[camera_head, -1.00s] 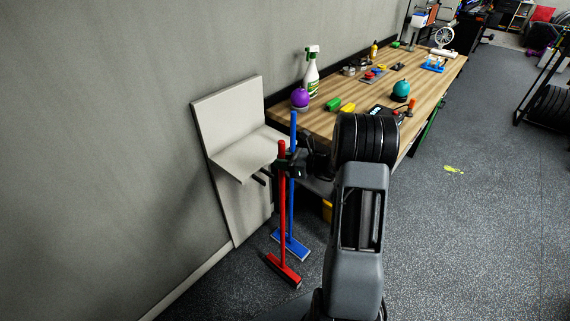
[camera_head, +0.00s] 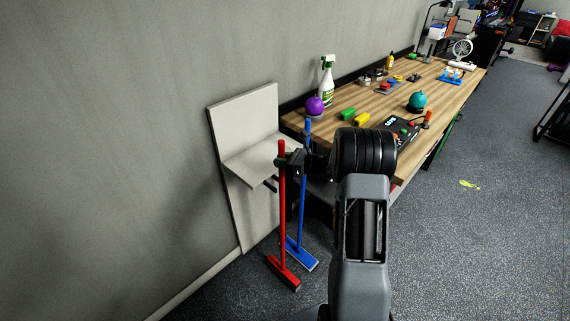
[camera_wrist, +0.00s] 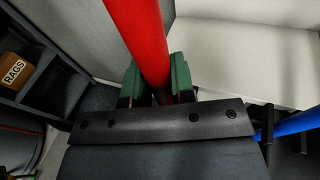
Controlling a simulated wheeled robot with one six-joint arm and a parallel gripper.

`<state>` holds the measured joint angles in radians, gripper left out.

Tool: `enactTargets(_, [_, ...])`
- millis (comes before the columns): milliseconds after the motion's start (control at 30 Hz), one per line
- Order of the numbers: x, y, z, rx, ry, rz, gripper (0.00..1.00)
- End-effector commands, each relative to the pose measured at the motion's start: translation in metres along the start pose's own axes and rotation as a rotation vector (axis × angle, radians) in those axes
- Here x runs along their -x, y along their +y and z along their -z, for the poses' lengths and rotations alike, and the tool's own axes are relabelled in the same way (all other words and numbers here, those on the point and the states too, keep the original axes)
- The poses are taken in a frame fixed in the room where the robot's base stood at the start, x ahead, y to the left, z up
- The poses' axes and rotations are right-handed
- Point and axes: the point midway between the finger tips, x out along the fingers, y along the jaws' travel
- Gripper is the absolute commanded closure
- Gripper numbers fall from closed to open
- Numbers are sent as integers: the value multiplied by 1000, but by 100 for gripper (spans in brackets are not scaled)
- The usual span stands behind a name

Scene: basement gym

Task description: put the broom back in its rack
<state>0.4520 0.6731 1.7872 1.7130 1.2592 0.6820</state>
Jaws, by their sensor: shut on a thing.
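A red broom (camera_head: 282,210) hangs upright in my gripper (camera_head: 290,161), its head low near the floor; I cannot tell whether it touches. In the wrist view the red handle (camera_wrist: 143,40) runs between the two green finger pads (camera_wrist: 156,85), which are shut on it. The rack appears to be the pale wall panel (camera_head: 243,108) with a jutting plate (camera_head: 250,163) and a dark peg (camera_head: 270,184) below. The gripper and red broom are in front of and right of it. A blue broom (camera_head: 303,200) stands just right; its support is unclear.
A wooden workbench (camera_head: 345,135) stands right of the rack, holding a purple ball (camera_head: 314,105), a spray bottle (camera_head: 327,82) and small items. The blue handle (camera_wrist: 298,124) is close by at right in the wrist view. Open floor (camera_head: 450,250) lies to the right.

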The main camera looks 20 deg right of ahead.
Motion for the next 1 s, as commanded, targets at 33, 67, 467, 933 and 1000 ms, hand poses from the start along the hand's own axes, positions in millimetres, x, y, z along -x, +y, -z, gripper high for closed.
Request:
enactTargets(33, [-3,-1,-1,2,-2,0,100])
enactTargets(67, [-4,-2,-1,2,-2,0,100])
enactTargets(467, [-26,-11,-5,1,-2,0,100])
enactTargets(933, [-36,-15,-7,1,-3,0,100])
enactTargets(1000, [-36,-15,-7,1,-3,0,100])
